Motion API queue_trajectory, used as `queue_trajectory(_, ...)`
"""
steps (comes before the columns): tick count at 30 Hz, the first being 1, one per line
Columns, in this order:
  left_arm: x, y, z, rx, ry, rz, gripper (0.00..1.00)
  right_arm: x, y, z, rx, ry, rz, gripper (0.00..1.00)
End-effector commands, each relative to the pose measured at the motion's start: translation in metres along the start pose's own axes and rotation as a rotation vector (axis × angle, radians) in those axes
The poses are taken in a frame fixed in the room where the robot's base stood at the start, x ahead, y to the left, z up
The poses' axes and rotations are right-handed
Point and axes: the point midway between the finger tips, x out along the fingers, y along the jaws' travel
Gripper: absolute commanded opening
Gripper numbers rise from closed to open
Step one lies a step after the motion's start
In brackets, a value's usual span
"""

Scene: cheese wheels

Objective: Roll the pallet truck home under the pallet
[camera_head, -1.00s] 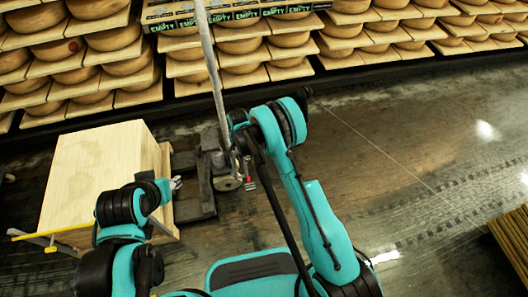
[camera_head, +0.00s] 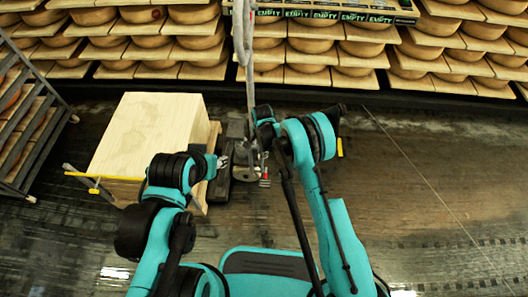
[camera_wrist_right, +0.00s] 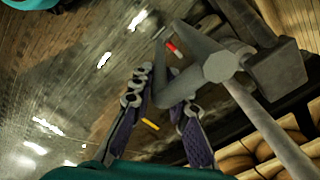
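The grey pallet truck (camera_head: 236,132) stands right of a large pale wooden block (camera_head: 145,135) in the head view. Its grey pole (camera_head: 250,85) rises toward the top edge. A narrow strip of the wooden pallet (camera_head: 208,146) shows at the block's right side. The dark fork area lies close against it; how far the forks reach under is hidden.
Shelves of cheese wheels (camera_head: 300,50) line the back. A metal rack (camera_head: 35,125) stands at the left. A yellow-tipped bar (camera_head: 85,177) shows by the block's front left corner. Open dark floor (camera_head: 430,190) lies to the right.

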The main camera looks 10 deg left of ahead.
Motion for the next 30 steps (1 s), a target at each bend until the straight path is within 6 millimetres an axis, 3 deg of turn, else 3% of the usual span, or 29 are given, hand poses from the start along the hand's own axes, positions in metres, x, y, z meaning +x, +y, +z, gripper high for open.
queue_trajectory(1, 0.0, 0.0, 0.0, 0.0, 0.0, 0.0, 0.4, 0.0, 0.003, 0.008, -0.011, -0.012, 0.008, 0.26)
queue_trajectory(2, 0.0, 0.0, 0.0, 0.0, 0.0, 0.0, 0.4, 0.0, 0.003, 0.009, -0.011, -0.013, 0.008, 0.34)
queue_trajectory(17, 0.0, 0.0, 0.0, 0.0, 0.0, 0.0, 0.4, -0.005, 0.001, 0.004, -0.005, -0.008, 0.004, 0.34)
queue_trajectory(20, 0.0, 0.0, 0.0, 0.0, 0.0, 0.0, 0.4, -0.018, 0.001, 0.004, -0.005, -0.007, 0.004, 0.34)
queue_trajectory(30, 0.0, 0.0, 0.0, 0.0, 0.0, 0.0, 0.4, -0.09, 0.001, 0.005, -0.007, -0.009, 0.005, 0.34)
